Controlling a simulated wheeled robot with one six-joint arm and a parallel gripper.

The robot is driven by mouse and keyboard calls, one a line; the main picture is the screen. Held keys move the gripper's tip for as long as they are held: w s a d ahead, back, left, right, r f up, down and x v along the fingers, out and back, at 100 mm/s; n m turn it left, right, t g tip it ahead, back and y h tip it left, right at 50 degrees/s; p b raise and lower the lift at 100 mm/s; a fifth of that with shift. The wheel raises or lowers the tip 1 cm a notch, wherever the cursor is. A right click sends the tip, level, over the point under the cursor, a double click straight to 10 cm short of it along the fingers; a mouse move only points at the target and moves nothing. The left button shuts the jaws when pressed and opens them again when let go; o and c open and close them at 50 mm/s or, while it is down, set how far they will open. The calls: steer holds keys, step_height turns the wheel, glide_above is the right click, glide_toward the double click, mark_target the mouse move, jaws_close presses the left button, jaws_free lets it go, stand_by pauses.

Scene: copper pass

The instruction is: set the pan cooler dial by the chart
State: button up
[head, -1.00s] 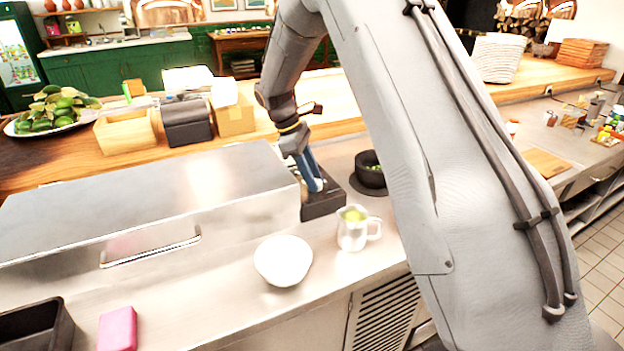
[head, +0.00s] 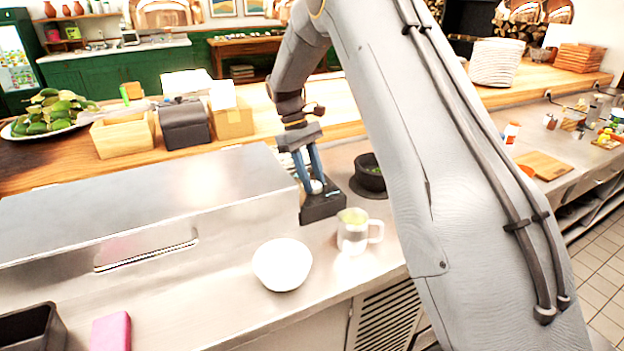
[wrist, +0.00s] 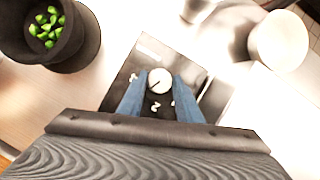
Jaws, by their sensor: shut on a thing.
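The pan cooler dial is a round white knob (wrist: 159,81) with a dark pointer line, on a dark panel (wrist: 143,59) with white numerals, partly hidden by my fingers. In the head view the dark control box (head: 322,207) stands at the right end of the steel cooler (head: 150,195). My gripper (wrist: 160,84) has its blue fingers on either side of the knob and is shut on it. In the head view my gripper (head: 315,185) points down onto the box. I cannot make out a chart.
A pink block (head: 111,331) lies at the front left.

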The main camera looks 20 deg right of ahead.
steer(key=o, duration=1)
steer(key=shift+o, duration=0.2)
steer(key=shift+r, duration=0.1)
steer(key=b+v, duration=0.2)
steer(key=v, duration=0.5)
steer(key=shift+r+b, duration=0.3)
steer(key=shift+a+r, duration=0.1)
